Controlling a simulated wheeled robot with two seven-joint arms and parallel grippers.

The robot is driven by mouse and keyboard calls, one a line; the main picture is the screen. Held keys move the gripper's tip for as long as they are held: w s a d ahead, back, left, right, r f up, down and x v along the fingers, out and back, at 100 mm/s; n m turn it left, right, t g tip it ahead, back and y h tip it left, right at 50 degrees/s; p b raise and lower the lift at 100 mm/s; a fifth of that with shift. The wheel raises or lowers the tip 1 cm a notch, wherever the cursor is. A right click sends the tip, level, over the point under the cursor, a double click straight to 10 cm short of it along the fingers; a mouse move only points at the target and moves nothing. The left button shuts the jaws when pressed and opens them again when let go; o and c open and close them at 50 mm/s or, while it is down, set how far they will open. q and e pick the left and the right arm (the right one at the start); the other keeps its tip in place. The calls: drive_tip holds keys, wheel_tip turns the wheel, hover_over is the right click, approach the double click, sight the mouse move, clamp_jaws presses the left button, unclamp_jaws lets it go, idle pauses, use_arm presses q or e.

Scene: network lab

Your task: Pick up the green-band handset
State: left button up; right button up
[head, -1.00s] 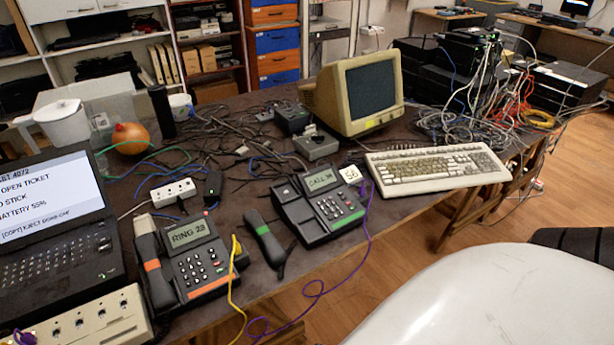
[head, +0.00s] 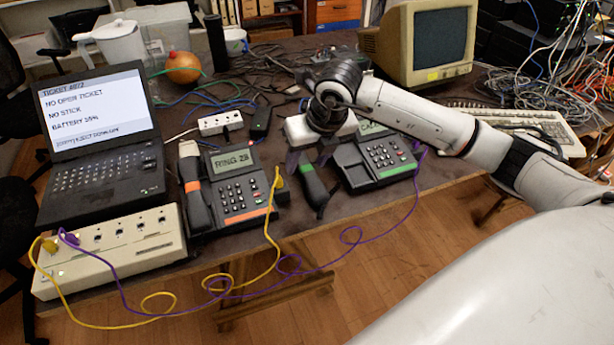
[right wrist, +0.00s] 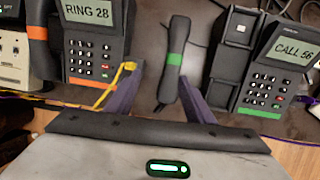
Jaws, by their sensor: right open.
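The green-band handset (head: 318,190), black with a green band, lies off its cradle on the table between the two desk phones. In the right wrist view the handset (right wrist: 173,62) lies lengthwise ahead of my right gripper. My right gripper (head: 311,158) is open over its far end, with one finger to each side. The right wrist view shows these dark purple fingers of my gripper (right wrist: 160,76), the handset nearer the right one. I cannot tell the height left between fingertips and handset. My left gripper is not in view.
The orange-band phone (head: 240,190), reading RING 28, stands left with its handset (head: 195,190) cradled. The green-band phone (head: 385,160) stands right, partly behind my arm. A yellow cable (head: 272,225) and a purple cable (head: 375,232) hang over the front edge. A laptop (head: 100,140) stands left.

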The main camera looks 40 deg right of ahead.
sight(307, 168)
drive_tip(key=shift+w+d+r+h, duration=0.1)
drive_tip(key=shift+w+d+h, duration=0.1)
drive_tip(key=shift+d, duration=0.3)
drive_tip(key=shift+w+d+r+h, duration=0.1)
drive_tip(key=shift+d+h, duration=0.1)
drive_tip(key=shift+d, duration=0.25)
drive_tip(key=x, duration=0.3)
drive_tip(key=shift+w+d+f, duration=0.15)
drive_tip(key=shift+f, duration=0.1)
drive_tip(key=shift+w+p+x, duration=0.15)
drive_tip(key=shift+p+x, duration=0.1)
drive_tip(key=shift+x, duration=1.3)
drive_tip(key=shift+w+p+x, duration=0.15)
drive_tip(key=shift+p+x, duration=0.05)
drive_tip(key=shift+x, duration=1.35)
drive_tip(key=shift+d+r, duration=0.1)
drive_tip(key=shift+r, duration=0.05)
clamp_jaws()
drive_tip(key=shift+r, duration=0.1)
